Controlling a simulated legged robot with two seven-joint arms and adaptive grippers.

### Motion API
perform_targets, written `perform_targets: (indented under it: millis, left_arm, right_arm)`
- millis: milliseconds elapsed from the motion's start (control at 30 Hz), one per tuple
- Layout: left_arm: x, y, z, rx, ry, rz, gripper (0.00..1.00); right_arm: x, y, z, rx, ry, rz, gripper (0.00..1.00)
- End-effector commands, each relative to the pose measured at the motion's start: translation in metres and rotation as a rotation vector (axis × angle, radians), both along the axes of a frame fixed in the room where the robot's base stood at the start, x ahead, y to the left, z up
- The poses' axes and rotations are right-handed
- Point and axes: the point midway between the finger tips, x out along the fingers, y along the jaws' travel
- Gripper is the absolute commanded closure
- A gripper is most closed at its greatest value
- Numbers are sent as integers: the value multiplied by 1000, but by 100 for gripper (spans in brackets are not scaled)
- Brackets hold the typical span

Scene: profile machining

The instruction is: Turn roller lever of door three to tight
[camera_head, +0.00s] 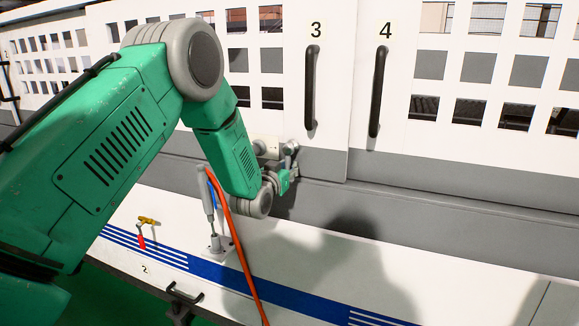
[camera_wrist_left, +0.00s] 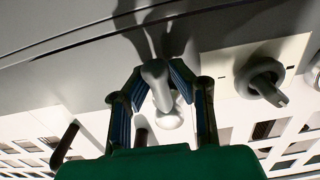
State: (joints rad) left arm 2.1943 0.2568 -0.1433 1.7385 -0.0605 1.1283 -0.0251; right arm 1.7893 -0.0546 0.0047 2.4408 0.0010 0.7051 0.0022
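Door three (camera_head: 334,133) is a white panel marked "3" with a black upright handle. The grey roller lever (camera_head: 291,147) sits at its lower left, beside my left gripper (camera_head: 284,180). In the left wrist view, the lever's rounded grey end (camera_wrist_left: 156,76) is between the two fingers of my left gripper (camera_wrist_left: 158,84). The fingers lean in on both sides of it with hardly any gap, so it looks gripped. My green left arm hides part of the area left of the lever. My right gripper is in neither view.
Door four (camera_head: 375,140) stands right of door three. Below, an upright cylinder fitting (camera_head: 214,240) and an orange hose (camera_head: 236,245) stand close to my left wrist. Another grey knob (camera_wrist_left: 267,80) shows in the wrist view.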

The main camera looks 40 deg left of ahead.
Motion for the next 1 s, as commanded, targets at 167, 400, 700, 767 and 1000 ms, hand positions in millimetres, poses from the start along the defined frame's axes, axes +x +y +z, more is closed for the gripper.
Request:
perform_targets:
  millis: [167, 400, 700, 767, 1000]
  left_arm:
    - [1, 0, 1, -2, -5, 0, 66]
    - [-1, -1, 3, -2, -9, 0, 66]
    - [-52, -13, 3, -4, -5, 0, 66]
    - [-64, -16, 2, -4, -5, 0, 66]
    - [-103, -24, 1, -3, -6, 1, 66]
  right_arm:
    - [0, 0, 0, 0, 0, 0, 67]
    - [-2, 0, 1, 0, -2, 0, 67]
    - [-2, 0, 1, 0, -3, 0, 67]
    - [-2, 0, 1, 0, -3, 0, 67]
    - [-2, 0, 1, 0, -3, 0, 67]
